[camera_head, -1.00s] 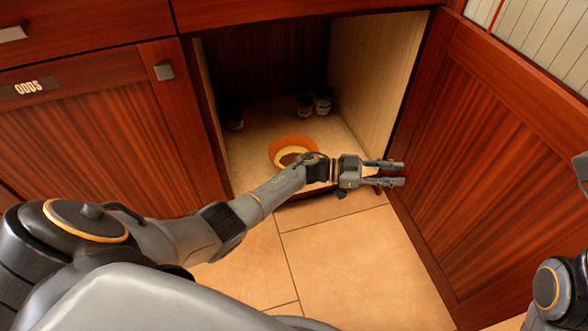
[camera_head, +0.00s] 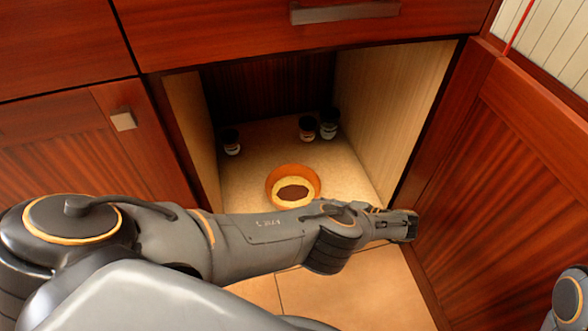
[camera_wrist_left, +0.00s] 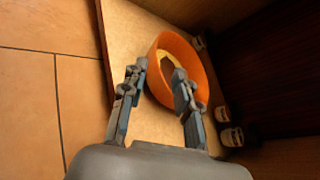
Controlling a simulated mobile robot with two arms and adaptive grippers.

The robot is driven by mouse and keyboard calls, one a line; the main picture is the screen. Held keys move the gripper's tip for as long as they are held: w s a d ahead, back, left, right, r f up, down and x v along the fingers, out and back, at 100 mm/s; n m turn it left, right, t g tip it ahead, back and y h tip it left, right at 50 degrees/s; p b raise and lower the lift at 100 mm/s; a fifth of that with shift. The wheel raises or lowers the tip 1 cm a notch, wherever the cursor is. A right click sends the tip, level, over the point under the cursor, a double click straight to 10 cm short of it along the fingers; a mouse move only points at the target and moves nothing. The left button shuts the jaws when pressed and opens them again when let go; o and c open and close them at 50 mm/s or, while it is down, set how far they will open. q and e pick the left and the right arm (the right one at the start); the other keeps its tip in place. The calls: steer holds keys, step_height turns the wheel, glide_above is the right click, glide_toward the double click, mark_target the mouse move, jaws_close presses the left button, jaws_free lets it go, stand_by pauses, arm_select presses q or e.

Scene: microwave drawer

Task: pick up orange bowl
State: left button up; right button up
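The orange bowl (camera_head: 293,172) stands upright on the floor of the open cabinet, near its front. Its inside looks pale yellow with a dark brown middle. My left gripper (camera_head: 412,226) is at the cabinet's front right in the head view, with its fingers hard to make out there. In the left wrist view the left gripper (camera_wrist_left: 160,77) is open and empty. One finger lies by the near side of the orange bowl (camera_wrist_left: 196,59), and the other overlaps its opening. I cannot tell whether they touch it. My right gripper is out of view.
Several small dark jars stand deeper in the cabinet, one at the left (camera_head: 231,142) and two at the right (camera_head: 328,124). The cabinet's pale right wall (camera_head: 390,95) and the open door (camera_head: 500,190) bound the space. A drawer (camera_head: 300,30) is above.

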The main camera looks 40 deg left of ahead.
arm_select(q)
steer(key=p+x, duration=0.1)
steer(key=x, duration=1)
steer(key=shift+s+d+f+p, duration=0.1)
steer(key=shift+s+d+p, duration=0.05)
steer(key=shift+p, duration=0.15)
jaws_close()
